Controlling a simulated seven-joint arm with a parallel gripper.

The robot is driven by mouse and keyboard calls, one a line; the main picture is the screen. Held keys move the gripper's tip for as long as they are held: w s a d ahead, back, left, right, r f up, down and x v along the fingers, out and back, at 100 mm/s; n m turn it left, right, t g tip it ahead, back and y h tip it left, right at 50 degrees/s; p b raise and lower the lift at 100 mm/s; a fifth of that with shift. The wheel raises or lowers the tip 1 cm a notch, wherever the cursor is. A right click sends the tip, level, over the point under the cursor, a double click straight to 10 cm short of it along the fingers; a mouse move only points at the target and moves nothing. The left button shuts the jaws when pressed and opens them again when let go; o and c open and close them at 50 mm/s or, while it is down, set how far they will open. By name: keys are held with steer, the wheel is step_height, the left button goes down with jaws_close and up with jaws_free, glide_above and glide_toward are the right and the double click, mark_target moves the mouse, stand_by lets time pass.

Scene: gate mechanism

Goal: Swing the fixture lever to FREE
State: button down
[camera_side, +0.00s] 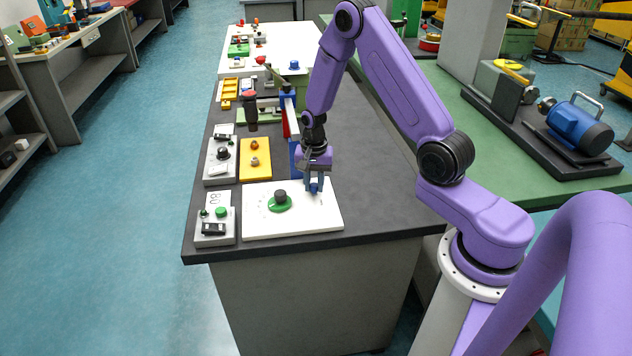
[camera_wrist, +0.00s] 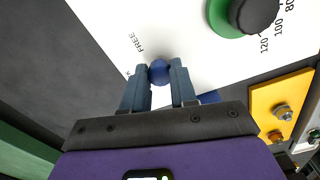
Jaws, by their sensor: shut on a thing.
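The lever's round blue knob (camera_wrist: 159,72) sits between my two fingers in the wrist view, over the edge of the white panel (camera_side: 320,222). My gripper (camera_wrist: 160,78) is shut on this knob. The printed word FREE (camera_wrist: 138,42) is just beyond the knob, to its upper left. In the side view my gripper (camera_side: 315,187) points down over the white panel's back right part and hides most of the lever. The rest of the lever's arm and its pivot cannot be made out.
A green dial with a dark knob (camera_side: 280,200) stands on the white panel, left of my gripper. A yellow plate (camera_side: 255,160) with bolts lies behind it. A blue and red upright fixture (camera_side: 290,120) stands close behind my gripper. The dark tabletop to the right is clear.

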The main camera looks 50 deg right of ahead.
mark_target(314, 185)
steer(key=shift+w, duration=0.1)
stand_by(0.3)
steer(key=c, duration=0.9)
jaws_free()
step_height(314, 185, up, 18)
steer(key=shift+f, duration=0.25)
